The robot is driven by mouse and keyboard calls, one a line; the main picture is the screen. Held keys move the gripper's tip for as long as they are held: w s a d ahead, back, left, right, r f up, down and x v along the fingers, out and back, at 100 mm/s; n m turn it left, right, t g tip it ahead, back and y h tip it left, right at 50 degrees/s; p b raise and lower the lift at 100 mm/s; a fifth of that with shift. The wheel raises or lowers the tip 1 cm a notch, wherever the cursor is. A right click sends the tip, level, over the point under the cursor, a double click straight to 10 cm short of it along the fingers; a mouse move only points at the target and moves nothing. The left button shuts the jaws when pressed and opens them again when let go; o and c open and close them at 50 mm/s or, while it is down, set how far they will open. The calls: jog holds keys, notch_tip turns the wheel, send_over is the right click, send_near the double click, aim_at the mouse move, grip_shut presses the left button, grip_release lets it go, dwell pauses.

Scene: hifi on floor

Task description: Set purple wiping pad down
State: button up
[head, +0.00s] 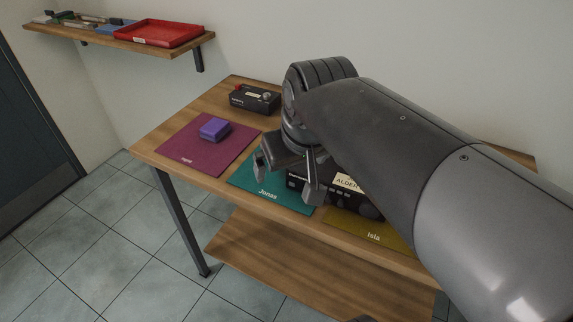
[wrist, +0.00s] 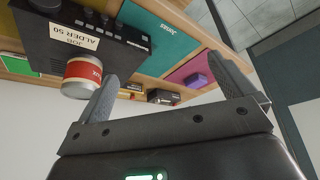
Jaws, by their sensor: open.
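The purple wiping pad (head: 214,129) lies flat on the magenta mat (head: 185,155) at the left of the table, and nothing holds it. In the wrist view the pad (wrist: 196,81) shows small, beyond my fingers. My gripper (head: 284,182) is open and empty over the teal mat (head: 247,188), to the right of the pad and apart from it. Both fingers also show spread apart in the wrist view (wrist: 168,72).
A smaller dark box (head: 254,99) stands behind the magenta mat. A red-and-white can (wrist: 82,76) is near one finger. A wall shelf holds a red tray (head: 158,34).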

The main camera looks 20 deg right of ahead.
jog(key=s+f+m, duration=0.1)
jog(key=s+f, duration=0.3)
jog(key=s, duration=0.1)
jog(key=shift+d+f+t, duration=0.2)
jog(key=shift+d+t, duration=0.05)
jog(key=shift+t, duration=0.05)
jog(key=shift+s, duration=0.1)
dwell(0.8)
